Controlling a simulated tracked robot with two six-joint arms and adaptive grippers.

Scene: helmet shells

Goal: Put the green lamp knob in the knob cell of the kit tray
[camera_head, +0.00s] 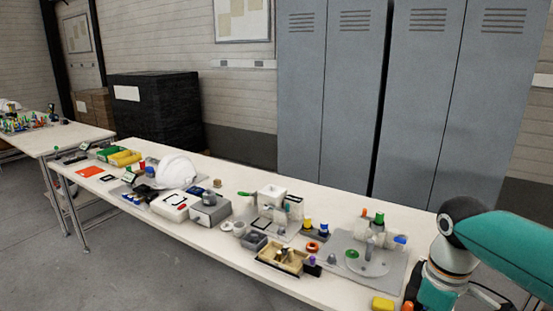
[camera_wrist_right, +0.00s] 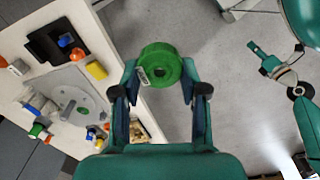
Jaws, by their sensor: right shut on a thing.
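My right gripper (camera_wrist_right: 159,80) is shut on the green lamp knob (camera_wrist_right: 160,62), a round green piece with a dark centre and a small pale label. It holds the knob between the fingertips, beyond the table's edge and over the floor in the wrist view. In the head view only my right arm shows at the right edge; its gripper and the knob are out of frame. A tan tray with compartments (camera_head: 267,253), apparently the kit tray, lies at the table's front edge. Its knob cell cannot be made out. A teal arm part, possibly my left gripper (camera_wrist_right: 262,57), shows small.
A grey plate (camera_head: 392,268) with upright fittings stands right of the tan tray. A grey bin (camera_head: 253,241), an orange ring (camera_head: 312,247) and a yellow block (camera_head: 383,303) are nearby. A white helmet shell (camera_head: 176,171) stands further left. Grey lockers (camera_head: 350,100) rise behind the table.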

